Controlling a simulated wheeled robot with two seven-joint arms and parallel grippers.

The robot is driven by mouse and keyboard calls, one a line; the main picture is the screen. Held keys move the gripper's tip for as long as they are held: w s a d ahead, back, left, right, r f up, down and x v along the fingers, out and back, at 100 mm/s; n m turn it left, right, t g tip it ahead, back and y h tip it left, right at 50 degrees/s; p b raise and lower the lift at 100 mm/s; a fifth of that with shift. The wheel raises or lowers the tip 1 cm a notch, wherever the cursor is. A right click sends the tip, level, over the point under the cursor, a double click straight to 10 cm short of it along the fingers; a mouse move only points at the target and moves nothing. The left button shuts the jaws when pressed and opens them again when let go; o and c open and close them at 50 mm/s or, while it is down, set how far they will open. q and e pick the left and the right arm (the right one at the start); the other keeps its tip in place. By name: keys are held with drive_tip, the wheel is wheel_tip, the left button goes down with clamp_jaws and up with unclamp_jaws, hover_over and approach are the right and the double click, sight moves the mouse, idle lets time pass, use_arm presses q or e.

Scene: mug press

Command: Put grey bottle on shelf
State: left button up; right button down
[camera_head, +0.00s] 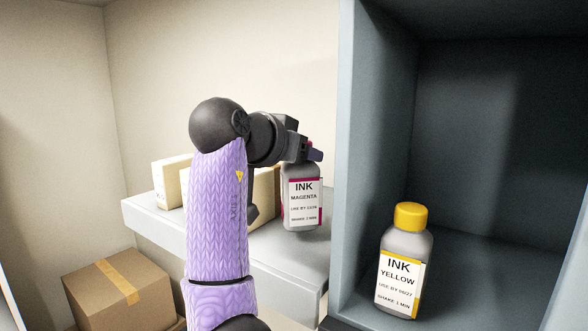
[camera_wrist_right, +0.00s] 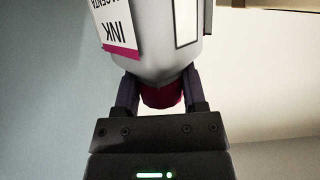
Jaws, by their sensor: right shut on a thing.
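The grey bottle with the "INK MAGENTA" label (camera_head: 302,205) is upright over the pale shelf (camera_head: 285,258). I cannot tell if its base touches the shelf. My right gripper (camera_head: 309,152) is at the bottle's top and shut on its cap end. In the right wrist view the fingers (camera_wrist_right: 162,92) close on both sides of the dark red cap (camera_wrist_right: 162,97), with the grey bottle body (camera_wrist_right: 155,50) beyond. A second grey bottle with a yellow cap and "INK YELLOW" label (camera_head: 403,265) stands in the blue-grey cabinet. My left gripper is not in view.
Pale boxes (camera_head: 172,183) stand on the shelf to the left of the bottle, partly behind my right arm. The cabinet's side wall (camera_head: 372,150) rises close to the right of the shelf. A cardboard box (camera_head: 118,290) sits below the shelf at left.

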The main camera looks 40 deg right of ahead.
wheel_tip(320, 180, down, 2)
drive_tip(key=shift+d+f, duration=0.1)
drive_tip(key=shift+d, duration=0.05)
drive_tip(key=shift+c, duration=0.7)
unclamp_jaws()
drive_tip(key=shift+s+f, duration=0.1)
drive_tip(key=b+v, duration=0.4)
drive_tip(key=v, duration=0.8)
